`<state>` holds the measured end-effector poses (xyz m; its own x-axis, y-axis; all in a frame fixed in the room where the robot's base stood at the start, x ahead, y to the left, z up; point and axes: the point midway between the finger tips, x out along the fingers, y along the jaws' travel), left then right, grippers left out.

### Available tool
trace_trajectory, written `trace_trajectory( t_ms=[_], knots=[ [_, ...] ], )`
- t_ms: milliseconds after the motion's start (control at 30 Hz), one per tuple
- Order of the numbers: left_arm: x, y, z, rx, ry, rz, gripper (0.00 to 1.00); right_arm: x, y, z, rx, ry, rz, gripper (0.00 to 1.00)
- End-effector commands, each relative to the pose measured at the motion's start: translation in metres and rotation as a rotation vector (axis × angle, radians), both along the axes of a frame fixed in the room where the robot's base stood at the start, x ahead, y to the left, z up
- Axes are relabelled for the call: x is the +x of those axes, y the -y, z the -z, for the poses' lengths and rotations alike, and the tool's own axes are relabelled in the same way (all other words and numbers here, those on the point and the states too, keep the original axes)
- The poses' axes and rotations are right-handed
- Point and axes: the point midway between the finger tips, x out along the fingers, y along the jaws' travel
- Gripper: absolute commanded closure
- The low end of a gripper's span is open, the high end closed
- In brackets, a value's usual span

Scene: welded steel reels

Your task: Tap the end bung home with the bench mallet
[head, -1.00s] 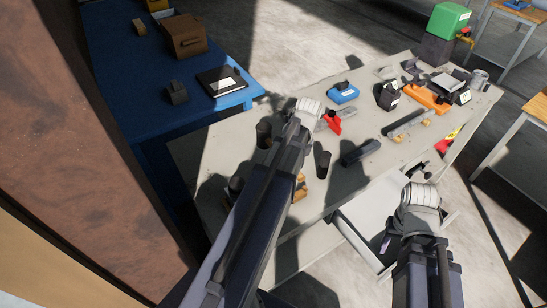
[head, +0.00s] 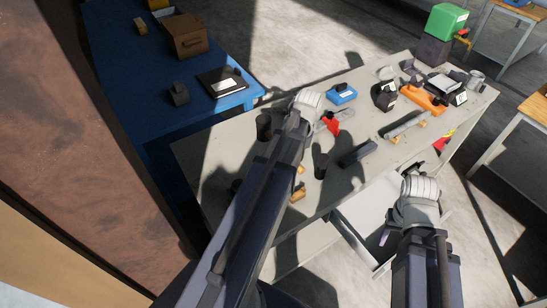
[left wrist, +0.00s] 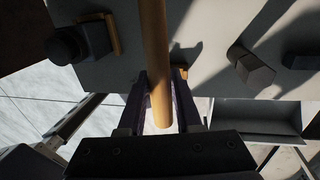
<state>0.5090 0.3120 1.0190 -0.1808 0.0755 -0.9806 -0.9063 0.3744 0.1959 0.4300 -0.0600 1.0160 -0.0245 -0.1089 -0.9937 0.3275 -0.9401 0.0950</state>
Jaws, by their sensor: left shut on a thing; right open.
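In the left wrist view, my left gripper (left wrist: 162,100) is shut on a round wooden handle (left wrist: 154,45), likely the bench mallet's. The handle runs up out of the top of that view, so no mallet head shows. Its lower end sticks out just below the fingers. In the head view my left arm covers this gripper and the handle. My right gripper (head: 387,236) is open and empty in front of the bench's front edge, its fingers partly hidden by its own wrist. I cannot pick out the end bung for certain.
The grey bench (head: 285,240) carries a dark cylinder (head: 320,165), a dark bar (head: 358,153), a blue box (head: 341,94), a red tool (head: 332,123) and an orange tool (head: 424,99). A drawer (head: 355,232) stands open at its front. A blue table (head: 135,88) stands at the left.

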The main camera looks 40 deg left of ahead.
Motion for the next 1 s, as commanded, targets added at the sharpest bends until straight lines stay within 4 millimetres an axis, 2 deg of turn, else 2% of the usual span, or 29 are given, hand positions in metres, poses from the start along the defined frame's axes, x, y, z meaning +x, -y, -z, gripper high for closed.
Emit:
trace_trajectory(
  t_ms=[33,800,1000],
  knots=[
    [0.0,0.0,-0.008,0.001,0.0,-0.001,1.0,0.0,0.0,-0.008,0.0,0.0,0.0,0.5],
    [0.0,0.0,-0.065,0.001,0.0,-0.001,1.0,0.0,0.0,-0.065,0.002,0.0,0.007,0.5],
    [0.0,0.0,-0.068,0.001,0.0,-0.001,1.0,0.0,0.0,-0.068,0.002,0.0,0.009,0.5]
  ],
)
